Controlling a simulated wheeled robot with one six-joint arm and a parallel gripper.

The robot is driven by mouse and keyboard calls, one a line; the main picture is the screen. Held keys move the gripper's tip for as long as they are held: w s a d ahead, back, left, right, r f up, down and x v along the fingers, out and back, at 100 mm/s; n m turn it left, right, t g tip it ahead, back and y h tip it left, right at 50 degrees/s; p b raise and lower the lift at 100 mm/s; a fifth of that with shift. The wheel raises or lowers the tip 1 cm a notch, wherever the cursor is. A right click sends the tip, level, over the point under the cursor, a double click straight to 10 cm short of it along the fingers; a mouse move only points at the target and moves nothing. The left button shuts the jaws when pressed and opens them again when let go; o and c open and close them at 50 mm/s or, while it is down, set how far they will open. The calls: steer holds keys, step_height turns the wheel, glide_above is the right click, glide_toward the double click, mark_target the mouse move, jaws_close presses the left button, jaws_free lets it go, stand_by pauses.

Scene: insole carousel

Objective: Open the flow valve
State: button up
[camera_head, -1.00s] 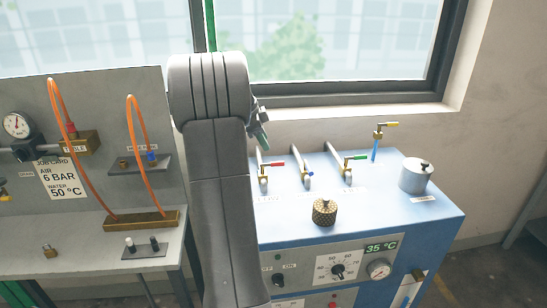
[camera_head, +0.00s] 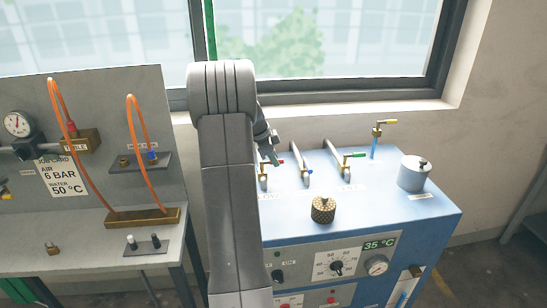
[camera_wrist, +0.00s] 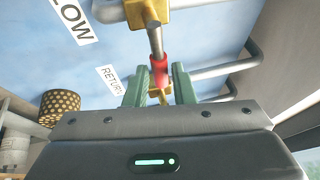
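The flow valve's red lever handle (camera_wrist: 159,72) hangs on a grey stem below a brass valve body (camera_wrist: 148,12) in the wrist view. Part of a label reading "LOW" (camera_wrist: 74,18) shows beside it. My gripper (camera_wrist: 160,80) has its two green fingers on either side of the red handle, with gaps visible, so it looks open around it. In the head view my gripper (camera_head: 270,157) is at the leftmost pipe of the blue unit (camera_head: 410,225). The red handle there (camera_head: 281,161) is partly hidden by the gripper.
A blue-handled valve (camera_head: 307,172) and a green-handled valve (camera_head: 353,155) stand to the right. A yellow-handled tap (camera_head: 385,122), a grey pot (camera_head: 413,175) and a knurled brass knob (camera_head: 323,210) are also on the unit. A "RETURN" label (camera_wrist: 114,78) shows in the wrist view.

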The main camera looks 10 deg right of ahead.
jaws_close()
